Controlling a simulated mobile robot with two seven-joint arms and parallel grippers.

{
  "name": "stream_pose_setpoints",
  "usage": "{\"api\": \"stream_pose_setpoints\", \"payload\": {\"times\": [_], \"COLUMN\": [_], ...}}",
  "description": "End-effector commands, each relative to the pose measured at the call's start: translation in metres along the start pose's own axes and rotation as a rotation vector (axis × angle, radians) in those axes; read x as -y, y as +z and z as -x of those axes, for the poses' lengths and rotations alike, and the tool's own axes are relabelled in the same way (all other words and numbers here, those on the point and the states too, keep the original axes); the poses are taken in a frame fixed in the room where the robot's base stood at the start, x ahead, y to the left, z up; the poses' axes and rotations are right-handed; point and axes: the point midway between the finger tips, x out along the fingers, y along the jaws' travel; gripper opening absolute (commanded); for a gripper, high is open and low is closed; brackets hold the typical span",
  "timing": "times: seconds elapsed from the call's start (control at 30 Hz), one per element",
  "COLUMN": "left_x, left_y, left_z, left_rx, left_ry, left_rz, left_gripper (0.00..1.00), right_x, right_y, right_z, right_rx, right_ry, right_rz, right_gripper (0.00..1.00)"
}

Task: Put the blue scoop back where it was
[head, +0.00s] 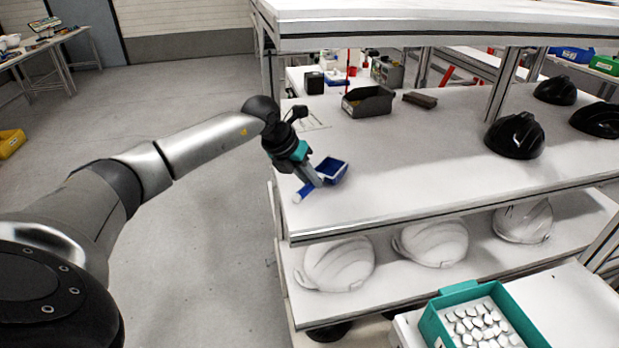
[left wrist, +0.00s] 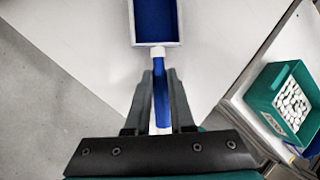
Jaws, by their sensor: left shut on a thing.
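The blue scoop (head: 332,170) is at the left end of the upper white shelf (head: 400,190), near its front left corner. My left gripper (head: 316,182) is shut on the scoop's handle. In the left wrist view the scoop (left wrist: 156,22) points away from me, and its blue handle runs between the two fingers of my left gripper (left wrist: 160,95). The scoop's pan looks empty. I cannot tell whether the scoop touches the shelf or hangs just above it. My right gripper is not in view.
A dark grey bin (head: 368,102) and a brown block (head: 420,100) stand farther back on this shelf. Black helmet shells (head: 515,137) stand to the right. White shells (head: 338,264) sit on the shelf below. A teal crate (head: 440,327) of white pieces is at the lower right.

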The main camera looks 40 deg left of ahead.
Motion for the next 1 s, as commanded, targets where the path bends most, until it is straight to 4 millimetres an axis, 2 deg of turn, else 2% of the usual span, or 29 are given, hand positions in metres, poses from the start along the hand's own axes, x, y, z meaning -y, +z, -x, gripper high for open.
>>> {"api": "stream_pose_setpoints", "payload": {"times": [0.3,0.33,0.57,0.87,1.0], "left_x": [-0.001,-0.001,-0.001,0.0,-0.001], "left_y": [0.0,-0.001,0.0,0.001,0.002], "left_z": [-0.002,-0.002,-0.001,0.001,0.015], "left_rx": [0.004,0.002,0.002,0.002,0.006], "left_ry": [-0.001,0.0,0.0,-0.001,0.001], "left_rz": [0.0,0.0,0.0,0.0,0.001], "left_gripper": [0.0,0.25,0.51,0.51,0.51], "right_x": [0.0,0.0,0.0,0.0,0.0], "right_y": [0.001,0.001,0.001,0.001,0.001], "right_z": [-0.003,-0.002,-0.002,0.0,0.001], "right_rx": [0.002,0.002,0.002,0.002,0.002], "right_ry": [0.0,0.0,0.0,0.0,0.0], "right_rz": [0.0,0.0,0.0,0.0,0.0], "right_gripper": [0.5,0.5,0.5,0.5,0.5]}}
